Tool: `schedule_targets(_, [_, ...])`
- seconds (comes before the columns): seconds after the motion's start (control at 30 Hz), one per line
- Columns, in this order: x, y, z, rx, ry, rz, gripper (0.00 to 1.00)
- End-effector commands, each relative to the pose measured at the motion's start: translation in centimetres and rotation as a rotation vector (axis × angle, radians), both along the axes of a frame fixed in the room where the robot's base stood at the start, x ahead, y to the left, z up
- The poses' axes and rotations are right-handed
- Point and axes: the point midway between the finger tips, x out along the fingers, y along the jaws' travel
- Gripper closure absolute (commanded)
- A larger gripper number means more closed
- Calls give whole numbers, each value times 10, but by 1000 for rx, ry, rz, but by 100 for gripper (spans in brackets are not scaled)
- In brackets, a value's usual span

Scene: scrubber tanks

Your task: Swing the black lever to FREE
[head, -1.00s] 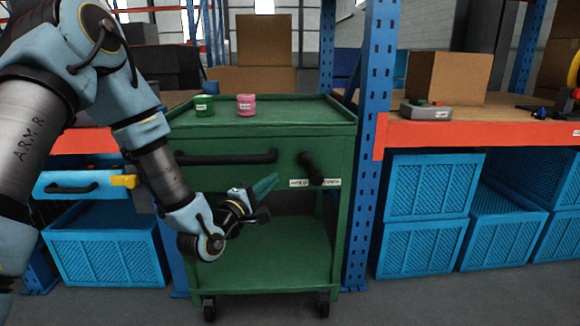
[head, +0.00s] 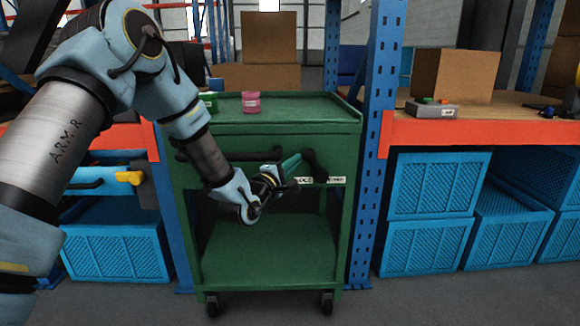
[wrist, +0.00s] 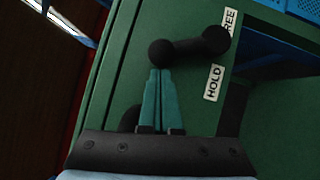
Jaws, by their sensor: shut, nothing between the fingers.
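The black lever (head: 314,163) is on the front of the green cart, at the right of its drawer face. In the wrist view the lever (wrist: 190,47) has a round knob at its free end, and its other end lies beside the HOLD label (wrist: 213,82) and the partly covered FREE label (wrist: 231,22). In the head view its free end points up and slightly left, above the labels (head: 320,180). My gripper (head: 297,161) is shut and empty. In the wrist view its teal fingertips (wrist: 160,73) are right at the knob; I cannot tell whether they touch it.
The green cart (head: 260,128) carries a green can (head: 209,101) and a pink can (head: 251,101). A long dark drawer handle lies left of the lever, partly behind my arm. A blue rack post (head: 370,150) stands close on the right. The cart's lower shelf (head: 268,250) is empty.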

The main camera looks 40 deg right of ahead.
Motion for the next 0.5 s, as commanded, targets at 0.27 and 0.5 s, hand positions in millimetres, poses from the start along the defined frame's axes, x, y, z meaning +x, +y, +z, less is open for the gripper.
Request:
schedule_targets(0.27, [0, 0, 0, 0, -1, 0, 100])
schedule_targets(0.5, [-1, -2, 5, 25, -21, -1, 100])
